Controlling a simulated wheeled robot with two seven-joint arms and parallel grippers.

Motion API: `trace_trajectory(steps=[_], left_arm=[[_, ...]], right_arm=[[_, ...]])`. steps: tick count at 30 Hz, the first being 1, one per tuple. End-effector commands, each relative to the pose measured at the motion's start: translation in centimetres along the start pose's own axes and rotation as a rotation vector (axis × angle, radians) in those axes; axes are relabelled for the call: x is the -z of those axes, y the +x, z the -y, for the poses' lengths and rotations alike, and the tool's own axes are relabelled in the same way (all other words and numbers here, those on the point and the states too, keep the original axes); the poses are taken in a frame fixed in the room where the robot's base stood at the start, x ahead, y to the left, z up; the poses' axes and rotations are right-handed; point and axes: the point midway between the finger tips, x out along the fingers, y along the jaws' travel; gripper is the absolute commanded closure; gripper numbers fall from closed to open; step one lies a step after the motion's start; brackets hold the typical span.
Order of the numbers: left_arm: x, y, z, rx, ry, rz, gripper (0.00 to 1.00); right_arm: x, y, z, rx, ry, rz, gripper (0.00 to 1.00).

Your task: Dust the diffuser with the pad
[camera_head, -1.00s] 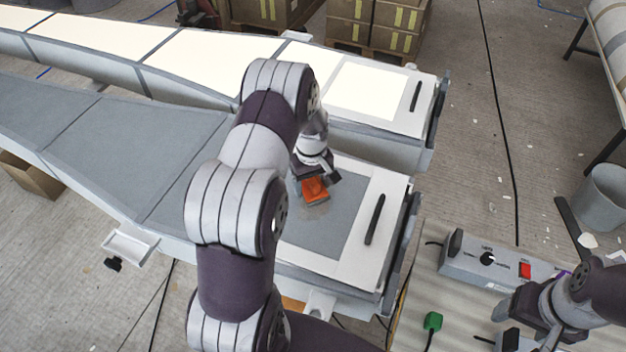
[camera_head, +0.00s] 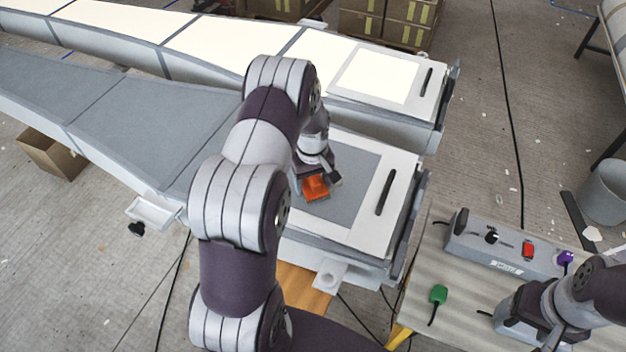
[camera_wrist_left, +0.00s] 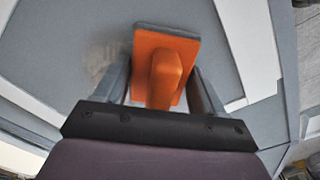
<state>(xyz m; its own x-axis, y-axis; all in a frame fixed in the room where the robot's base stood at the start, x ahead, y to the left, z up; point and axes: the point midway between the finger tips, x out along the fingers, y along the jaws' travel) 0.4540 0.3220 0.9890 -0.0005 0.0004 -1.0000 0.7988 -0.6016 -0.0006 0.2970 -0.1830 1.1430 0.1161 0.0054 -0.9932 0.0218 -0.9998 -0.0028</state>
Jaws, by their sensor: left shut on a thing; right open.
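The orange pad (camera_head: 316,187) is in my left gripper (camera_head: 318,180), over the grey diffuser panel (camera_head: 345,205) of the near, unlit mould. In the left wrist view the orange pad (camera_wrist_left: 165,65) has its handle between the two fingers, and its flat face lies on or close to the grey surface (camera_wrist_left: 70,40). A faint brownish dusty smudge (camera_wrist_left: 108,62) shows left of the pad; part of it may be hidden underneath. My right gripper (camera_head: 508,322) is open at the lower right, above the side table, partly cut by the frame.
A black handle (camera_head: 385,192) is on the panel's white border. A lit mould (camera_head: 230,47) runs behind. The side table (camera_head: 440,262) carries a grey control box (camera_head: 500,245) with a red switch and a green plug (camera_head: 438,293). A grey bin (camera_head: 604,190) stands at right.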

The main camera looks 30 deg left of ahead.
Motion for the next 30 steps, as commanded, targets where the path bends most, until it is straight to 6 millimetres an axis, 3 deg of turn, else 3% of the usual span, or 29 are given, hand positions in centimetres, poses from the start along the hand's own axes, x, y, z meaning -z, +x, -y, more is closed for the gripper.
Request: trace_trajectory(steps=[1, 5, 21, 30], left_arm=[[-0.1, 0.3, 0.1, 0.004, 0.001, 0.005, 0.59], [0.1, -2.5, 0.1, 0.001, 0.003, 0.000, 0.59], [0.4, -7.2, 0.0, 0.001, 0.010, 0.001, 0.59], [0.5, -8.1, 0.0, 0.001, 0.012, 0.001, 0.59]], right_arm=[[0.0, 0.0, 0.0, 0.000, 0.000, 0.000, 0.28], [0.2, -1.4, 0.0, 0.000, 0.000, 0.000, 0.28], [0.6, -5.0, 0.0, 0.000, 0.000, 0.000, 0.28], [0.7, -5.5, 0.0, 0.000, 0.000, 0.000, 0.28]])
